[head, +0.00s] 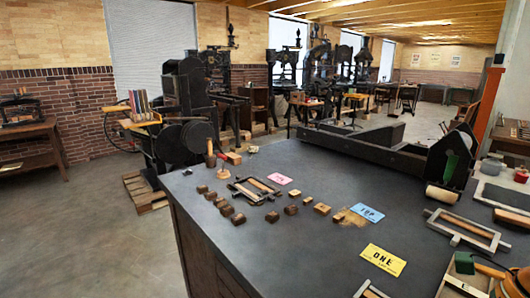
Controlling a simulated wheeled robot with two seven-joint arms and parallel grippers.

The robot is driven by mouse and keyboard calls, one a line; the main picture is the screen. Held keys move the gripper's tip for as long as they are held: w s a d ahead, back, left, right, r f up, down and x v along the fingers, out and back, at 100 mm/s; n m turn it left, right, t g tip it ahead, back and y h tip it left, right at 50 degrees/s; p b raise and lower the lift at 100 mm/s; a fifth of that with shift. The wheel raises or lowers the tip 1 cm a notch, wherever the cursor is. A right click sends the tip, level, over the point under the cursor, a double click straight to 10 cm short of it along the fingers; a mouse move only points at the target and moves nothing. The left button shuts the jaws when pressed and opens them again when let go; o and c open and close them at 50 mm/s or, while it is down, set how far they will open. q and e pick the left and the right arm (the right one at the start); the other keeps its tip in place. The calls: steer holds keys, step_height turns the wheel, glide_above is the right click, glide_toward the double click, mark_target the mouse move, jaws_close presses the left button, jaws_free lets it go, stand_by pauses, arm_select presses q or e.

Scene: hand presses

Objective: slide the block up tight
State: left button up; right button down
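Several small brown wooden blocks (239,218) lie loose in a scattered row on the dark tabletop (270,255). A lighter block (322,208) lies at the right of the row, and a small one (339,217) sits close to it. A metal frame (241,195) with wooden pieces inside lies among the blocks. A second frame (494,240) with a wooden bar lies at the right. I cannot tell which block the task means. Neither of my grippers is in view.
Pink (279,179), blue (367,212) and yellow (383,260) cards lie on the table. A mallet (210,152) stands at the far left corner. A roller (442,196) lies before a long black press bed (360,150). The left front tabletop is clear.

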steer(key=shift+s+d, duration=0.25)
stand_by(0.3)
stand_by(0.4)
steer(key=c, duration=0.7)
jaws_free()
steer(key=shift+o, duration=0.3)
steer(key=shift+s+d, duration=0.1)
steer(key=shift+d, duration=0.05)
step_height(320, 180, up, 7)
steer(key=p, duration=0.6)
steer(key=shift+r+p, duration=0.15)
steer(key=shift+p, duration=0.15)
